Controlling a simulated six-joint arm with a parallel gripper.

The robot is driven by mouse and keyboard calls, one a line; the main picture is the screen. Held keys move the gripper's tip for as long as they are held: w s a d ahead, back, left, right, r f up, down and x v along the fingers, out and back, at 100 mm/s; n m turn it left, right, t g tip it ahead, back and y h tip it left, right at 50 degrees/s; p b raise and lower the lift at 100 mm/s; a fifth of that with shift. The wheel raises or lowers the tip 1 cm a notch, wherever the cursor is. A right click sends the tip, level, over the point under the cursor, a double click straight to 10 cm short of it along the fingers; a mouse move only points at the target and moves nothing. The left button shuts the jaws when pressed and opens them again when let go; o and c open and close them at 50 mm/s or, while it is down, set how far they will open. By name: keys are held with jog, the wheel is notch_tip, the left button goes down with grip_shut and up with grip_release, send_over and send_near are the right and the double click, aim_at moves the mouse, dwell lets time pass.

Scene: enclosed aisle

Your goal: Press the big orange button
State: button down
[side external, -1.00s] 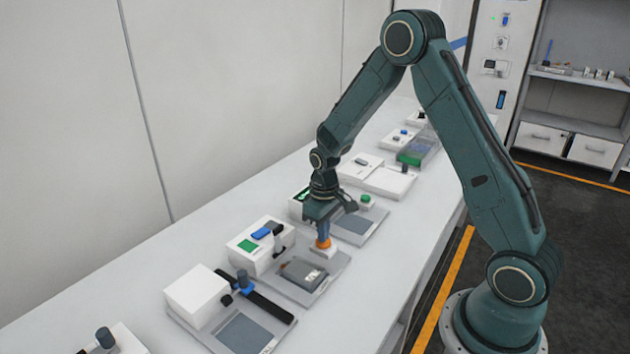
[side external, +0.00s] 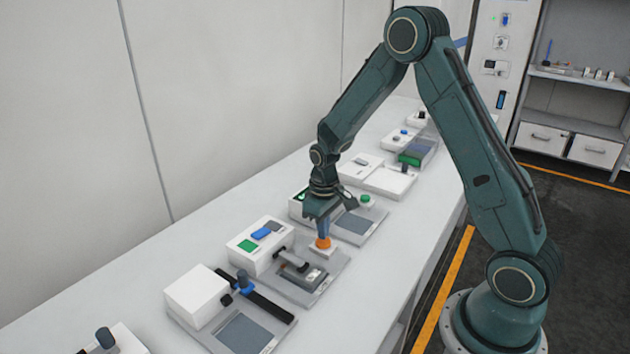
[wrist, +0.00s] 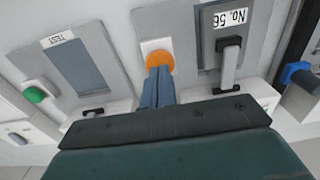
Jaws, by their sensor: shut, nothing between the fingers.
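A white box (side external: 260,246) has green and blue parts. A green button (side external: 366,199) stands on the neighbouring station.

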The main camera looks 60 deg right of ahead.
jog(key=shift+r, duration=1.45)
notch_tip(320, 180, up, 9)
dwell(0.5)
jog(key=s+a+r+t, duration=0.3)
jog(key=s+a+r, duration=0.3)
jog(key=s+r, duration=0.45)
jog(key=s+a+r+t, duration=0.2)
jog(key=s+a+r, duration=0.1)
jog(key=s, duration=0.9)
jog(key=shift+a+t, duration=0.2)
jog(key=shift+t, duration=0.1)
